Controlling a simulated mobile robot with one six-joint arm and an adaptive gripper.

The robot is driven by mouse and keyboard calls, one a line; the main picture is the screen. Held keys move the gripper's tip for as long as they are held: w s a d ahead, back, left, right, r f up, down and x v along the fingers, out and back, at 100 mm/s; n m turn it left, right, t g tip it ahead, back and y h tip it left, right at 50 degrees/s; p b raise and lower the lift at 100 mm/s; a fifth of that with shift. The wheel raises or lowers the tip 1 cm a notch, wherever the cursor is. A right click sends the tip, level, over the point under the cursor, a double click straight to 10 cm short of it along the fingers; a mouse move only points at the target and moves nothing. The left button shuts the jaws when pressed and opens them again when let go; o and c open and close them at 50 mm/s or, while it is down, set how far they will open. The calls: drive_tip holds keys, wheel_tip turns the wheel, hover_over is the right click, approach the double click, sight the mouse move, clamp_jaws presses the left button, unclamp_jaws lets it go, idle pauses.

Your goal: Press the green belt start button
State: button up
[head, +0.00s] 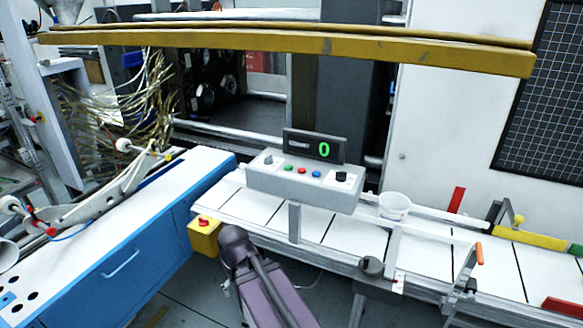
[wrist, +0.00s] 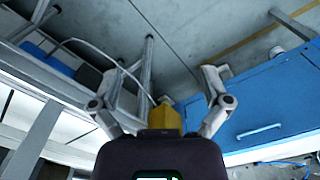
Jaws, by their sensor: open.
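The green button (head: 288,168) is a small round cap on the sloped top of a grey control box (head: 300,190). On that top it sits left of a red button (head: 302,170) and a blue button (head: 315,174). The green button cannot be made out in the wrist view. My gripper (wrist: 160,85) shows in the wrist view with its two fingers spread wide and nothing between them. In the head view only my arm shows, low in front of the conveyor; the gripper itself cannot be made out there.
A display (head: 315,146) showing a green 0 stands behind the buttons. A yellow box (head: 204,237) with a red mushroom button stands left of my arm. The conveyor (head: 340,232) carries a white cup (head: 394,206). A blue cabinet (head: 125,262) is at left, a yellow beam (head: 300,42) above.

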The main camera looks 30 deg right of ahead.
idle(0.3)
clamp_jaws()
idle(1.4)
